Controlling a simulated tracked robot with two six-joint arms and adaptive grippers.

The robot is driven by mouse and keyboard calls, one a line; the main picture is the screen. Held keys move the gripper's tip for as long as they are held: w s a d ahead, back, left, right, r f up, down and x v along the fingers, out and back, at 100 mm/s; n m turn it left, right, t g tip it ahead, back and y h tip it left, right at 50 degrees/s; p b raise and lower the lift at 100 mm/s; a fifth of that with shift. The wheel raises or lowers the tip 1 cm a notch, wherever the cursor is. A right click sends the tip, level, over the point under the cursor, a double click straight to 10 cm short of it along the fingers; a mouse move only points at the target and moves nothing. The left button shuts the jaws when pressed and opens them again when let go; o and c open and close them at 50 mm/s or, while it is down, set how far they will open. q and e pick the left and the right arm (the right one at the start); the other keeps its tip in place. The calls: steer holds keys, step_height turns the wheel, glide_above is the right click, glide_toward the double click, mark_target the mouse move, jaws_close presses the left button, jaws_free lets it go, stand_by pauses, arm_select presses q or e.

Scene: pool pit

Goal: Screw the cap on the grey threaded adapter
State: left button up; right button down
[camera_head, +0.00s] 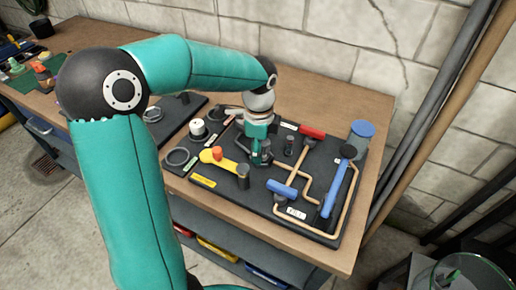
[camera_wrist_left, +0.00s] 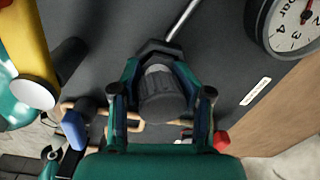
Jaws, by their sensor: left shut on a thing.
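My left gripper (camera_head: 261,158) reaches down over the dark pipe board (camera_head: 215,180) on the bench. In the wrist view its two green fingers (camera_wrist_left: 161,100) are shut on a dark grey ribbed cylinder (camera_wrist_left: 162,95), which looks like the cap. A dark hexagonal piece (camera_wrist_left: 158,48) sits right against the far side of it, with a thin metal pipe running off. This may be the grey threaded adapter; I cannot tell whether threads are engaged, as the cylinder hides the joint. My right gripper is in neither view.
Close around the gripper stand a yellow valve handle (camera_head: 220,161), a red handle (camera_head: 312,131), a blue handle (camera_head: 282,188), copper pipes and a small dark fitting (camera_head: 289,146). A pressure gauge (camera_wrist_left: 295,22) shows in the wrist view.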

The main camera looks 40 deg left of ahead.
arm_select(q)
steer(key=shift+o, duration=0.4)
steer(key=shift+s+f, duration=0.15)
steer(key=shift+f, duration=0.6)
steer(key=o, duration=0.3)
steer(key=shift+w+f, duration=0.2)
steer(key=shift+f, duration=0.05)
steer(key=shift+r, duration=0.1)
steer(key=o, duration=0.9)
steer(key=shift+w+a, duration=0.1)
steer(key=o, duration=0.5)
steer(key=shift+w, duration=0.15)
steer(key=shift+r, duration=0.15)
